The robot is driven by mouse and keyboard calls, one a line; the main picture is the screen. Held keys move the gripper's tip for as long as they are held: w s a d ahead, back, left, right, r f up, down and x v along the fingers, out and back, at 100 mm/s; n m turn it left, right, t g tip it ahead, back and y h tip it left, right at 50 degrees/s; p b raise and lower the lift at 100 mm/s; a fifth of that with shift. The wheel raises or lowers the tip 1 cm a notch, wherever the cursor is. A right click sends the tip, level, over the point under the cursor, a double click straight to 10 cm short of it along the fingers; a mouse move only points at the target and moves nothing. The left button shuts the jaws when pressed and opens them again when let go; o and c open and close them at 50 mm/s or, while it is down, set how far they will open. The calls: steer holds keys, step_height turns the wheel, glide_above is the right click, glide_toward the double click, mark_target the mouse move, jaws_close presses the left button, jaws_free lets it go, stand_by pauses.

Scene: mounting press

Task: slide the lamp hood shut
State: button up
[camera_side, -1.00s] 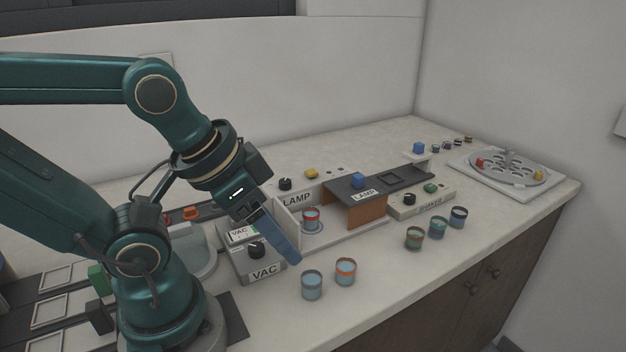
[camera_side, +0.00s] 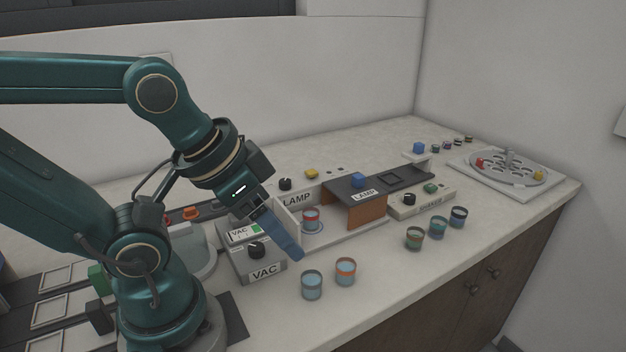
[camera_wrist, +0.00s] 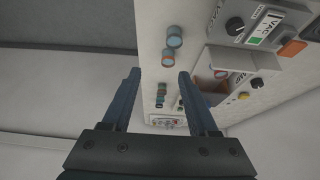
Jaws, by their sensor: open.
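The lamp hood (camera_side: 367,210) is a dark-topped cover with orange-brown sides, a LAMP label and a blue block (camera_side: 359,180) on top. It stands at the right part of the lamp station's pale base (camera_side: 345,238), so the left part is uncovered. A cup with a red band (camera_side: 311,219) stands there in the open. My gripper (camera_side: 298,256) points down and right, in front of the station's left end and apart from the hood. In the wrist view my gripper (camera_wrist: 157,75) shows two spread blue fingers with nothing between them.
A VAC box (camera_side: 262,270) is close left of my fingers. Two cups, one blue (camera_side: 312,285) and one orange-banded (camera_side: 346,271), stand in front. Several cups stand by the shaker (camera_side: 422,203). A round rack (camera_side: 508,167) is at the far right.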

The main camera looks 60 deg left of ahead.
steer(key=w+r+m+t, duration=0.1)
steer(key=w+r+m, duration=0.1)
steer(key=w+r, duration=0.4)
steer(key=n+g, duration=0.2)
glide_above(358, 176)
steer(key=s, duration=0.2)
step_height(358, 176, down, 9)
steer(key=shift+s+r, duration=0.1)
steer(key=x, duration=0.4)
steer(key=shift+s, duration=0.1)
steer(key=shift+w+f, duration=0.2)
steer(key=shift+f, duration=0.15)
jaws_close()
